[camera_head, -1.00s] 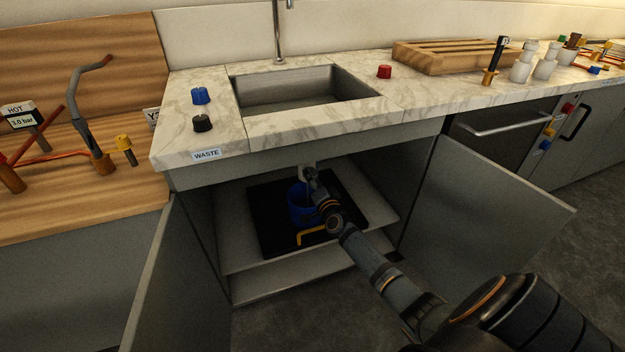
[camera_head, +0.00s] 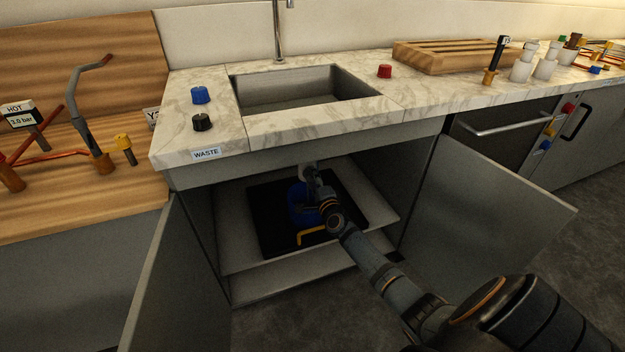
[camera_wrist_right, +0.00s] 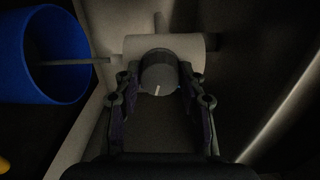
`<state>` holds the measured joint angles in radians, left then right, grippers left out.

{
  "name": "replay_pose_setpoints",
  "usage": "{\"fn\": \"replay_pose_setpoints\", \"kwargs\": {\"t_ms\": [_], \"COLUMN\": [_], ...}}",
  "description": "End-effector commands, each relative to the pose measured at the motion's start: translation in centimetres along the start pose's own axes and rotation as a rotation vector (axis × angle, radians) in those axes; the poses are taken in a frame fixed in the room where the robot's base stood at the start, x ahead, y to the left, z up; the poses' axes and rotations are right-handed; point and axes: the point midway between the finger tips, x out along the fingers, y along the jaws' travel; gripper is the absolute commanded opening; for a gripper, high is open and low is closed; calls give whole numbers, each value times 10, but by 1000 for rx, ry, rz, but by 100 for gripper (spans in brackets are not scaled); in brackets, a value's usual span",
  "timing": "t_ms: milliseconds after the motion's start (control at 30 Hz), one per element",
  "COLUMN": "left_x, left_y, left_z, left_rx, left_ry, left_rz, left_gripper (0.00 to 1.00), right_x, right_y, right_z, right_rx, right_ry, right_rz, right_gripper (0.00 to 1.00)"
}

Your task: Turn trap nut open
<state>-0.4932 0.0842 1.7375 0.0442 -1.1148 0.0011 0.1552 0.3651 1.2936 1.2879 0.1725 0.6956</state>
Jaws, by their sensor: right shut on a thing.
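The trap nut (camera_wrist_right: 158,73) is a grey round knob with a pale mark, on a whitish pipe fitting (camera_wrist_right: 185,45) inside the open cabinet under the sink. In the right wrist view my right gripper (camera_wrist_right: 158,84) has a finger on each side of the nut and is shut on it. The pale mark points down and slightly left. In the head view my right gripper (camera_head: 312,172) reaches under the counter; its fingertips and the nut are small and partly hidden there. My left gripper is not in view.
A blue bucket (camera_wrist_right: 40,55) stands left of the nut; it also shows in the head view (camera_head: 300,205) on a black mat (camera_head: 265,215). A yellow bent handle (camera_head: 312,236) lies in front. Open cabinet doors (camera_head: 490,195) flank the space. The sink (camera_head: 300,90) is above.

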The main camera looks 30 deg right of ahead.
Motion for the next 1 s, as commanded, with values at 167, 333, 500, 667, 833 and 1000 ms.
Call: {"fn": "replay_pose_setpoints", "kwargs": {"t_ms": [167, 333, 500, 667, 833, 1000], "left_x": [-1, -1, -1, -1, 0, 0], "left_y": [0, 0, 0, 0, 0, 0], "left_z": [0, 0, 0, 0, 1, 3], "left_rx": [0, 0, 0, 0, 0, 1], "left_ry": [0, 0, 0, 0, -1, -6], "left_rz": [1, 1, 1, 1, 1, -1], "left_gripper": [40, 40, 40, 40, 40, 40], "right_x": [0, 0, 0, 0, 0, -4], "right_y": [1, 1, 1, 1, 0, 1], "right_z": [0, 0, 0, 0, 0, 0], "right_rx": [12, 12, 12, 12, 12, 12], "right_ry": [0, 0, 0, 0, 0, -1], "right_rz": [2, 3, 3, 2, 1, 1], "right_gripper": [9, 9, 44, 63, 63, 63]}}
